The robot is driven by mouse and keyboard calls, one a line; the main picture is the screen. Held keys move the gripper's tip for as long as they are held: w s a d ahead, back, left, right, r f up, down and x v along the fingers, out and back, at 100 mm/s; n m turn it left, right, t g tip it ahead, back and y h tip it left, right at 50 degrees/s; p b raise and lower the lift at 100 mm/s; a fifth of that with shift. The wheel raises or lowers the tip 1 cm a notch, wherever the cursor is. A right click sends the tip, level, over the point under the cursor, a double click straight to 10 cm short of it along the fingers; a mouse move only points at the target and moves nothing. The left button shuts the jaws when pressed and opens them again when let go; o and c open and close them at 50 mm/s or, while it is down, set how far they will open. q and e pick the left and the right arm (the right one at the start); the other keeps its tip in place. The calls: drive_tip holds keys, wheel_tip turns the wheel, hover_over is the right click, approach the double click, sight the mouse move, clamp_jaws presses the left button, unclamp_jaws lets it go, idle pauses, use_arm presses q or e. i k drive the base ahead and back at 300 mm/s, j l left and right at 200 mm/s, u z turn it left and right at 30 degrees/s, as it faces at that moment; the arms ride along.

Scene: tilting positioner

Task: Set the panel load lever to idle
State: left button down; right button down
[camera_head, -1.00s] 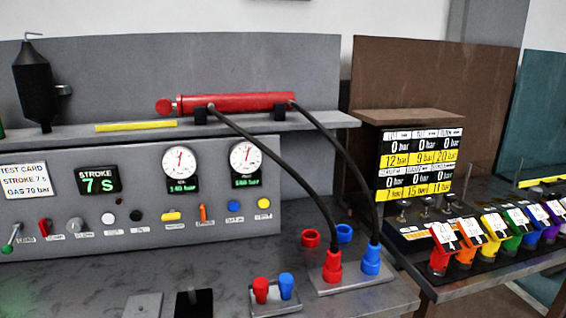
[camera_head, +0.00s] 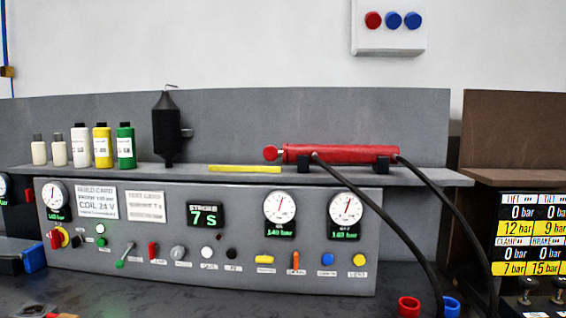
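The control panel (camera_head: 180,262) is a long grey box on the bench. The load lever (camera_head: 125,256) is a thin lever with a green tip on the panel's lower left. It slants from its upper right end down to the green tip at the lower left. Its label beside it is too small to read now; the earlier frame reads LOAD. I cannot tell which marked position the lever is at. The stroke display (camera_head: 206,215) reads 7 s. Neither of my grippers is in view.
Bottles (camera_head: 103,148) stand on the shelf's left.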

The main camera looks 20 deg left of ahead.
sight(119, 264)
drive_tip(key=u, duration=1.65)
drive_tip(key=i+j+z, duration=0.7)
drive_tip(key=j, duration=0.3)
drive_tip(key=i+j+z, duration=0.2)
drive_tip(key=j, duration=0.2)
drive_tip(key=i+j+z, duration=0.25)
drive_tip(key=j, duration=0.2)
